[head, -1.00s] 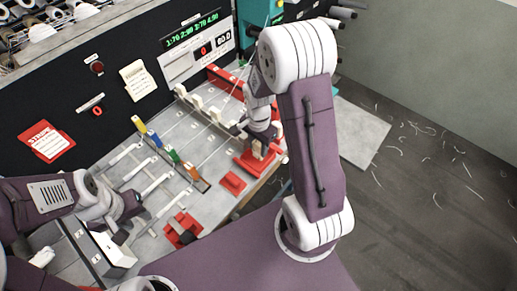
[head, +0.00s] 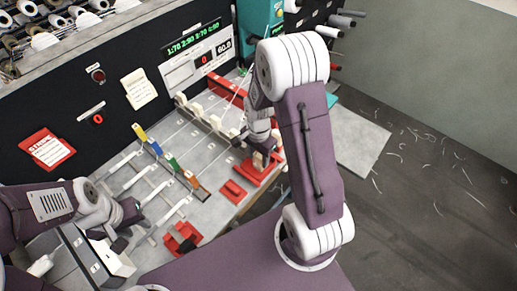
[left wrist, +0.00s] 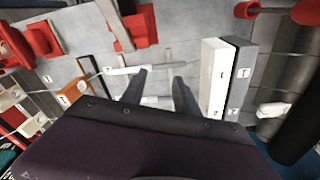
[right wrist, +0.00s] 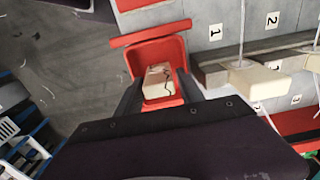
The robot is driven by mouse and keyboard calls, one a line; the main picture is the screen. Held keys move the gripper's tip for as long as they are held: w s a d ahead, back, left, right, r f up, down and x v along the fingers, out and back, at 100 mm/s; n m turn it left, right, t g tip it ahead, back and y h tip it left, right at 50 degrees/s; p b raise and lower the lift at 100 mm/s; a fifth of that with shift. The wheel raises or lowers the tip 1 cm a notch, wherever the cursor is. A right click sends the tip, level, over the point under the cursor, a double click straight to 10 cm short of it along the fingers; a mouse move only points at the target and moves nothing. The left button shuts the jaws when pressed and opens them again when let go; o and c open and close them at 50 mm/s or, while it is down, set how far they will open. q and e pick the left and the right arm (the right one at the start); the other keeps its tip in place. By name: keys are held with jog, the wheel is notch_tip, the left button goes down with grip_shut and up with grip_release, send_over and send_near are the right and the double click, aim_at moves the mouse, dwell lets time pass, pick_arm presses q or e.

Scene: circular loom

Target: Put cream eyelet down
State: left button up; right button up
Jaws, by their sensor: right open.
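The cream eyelet (right wrist: 158,82) is a small cream block with a dark line on it, sitting in a red tray (right wrist: 150,52) in the right wrist view. My right gripper (right wrist: 156,88) is open, with one finger on each side of the eyelet; I cannot tell whether either finger touches it. In the head view my right gripper (head: 262,150) points down over the red tray (head: 250,175) at the bench's right end. My left gripper (head: 130,214) is low over the left part of the bench. Its fingers (left wrist: 158,88) stand apart with nothing gripped between them.
A row of cream blocks on a rail (head: 207,118) runs behind the tray. Coloured blue, yellow, green and orange pieces (head: 172,163) stand mid-bench. Two red blocks (head: 233,191) (head: 182,238) lie near the front edge. A white-and-grey box (left wrist: 222,75) is beside my left gripper.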

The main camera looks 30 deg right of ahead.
notch_tip(320, 180, up, 11)
jog(key=shift+r, duration=0.2)
jog(key=s+a+f+n+t, duration=0.1)
jog(key=s+a+f+n, duration=0.2)
jog(key=n, duration=1)
jog(key=s+a, duration=0.2)
jog(key=s, duration=0.3)
jog(key=shift+s+f, duration=0.2)
jog(key=shift+s, duration=0.1)
jog(key=shift+w, duration=0.1)
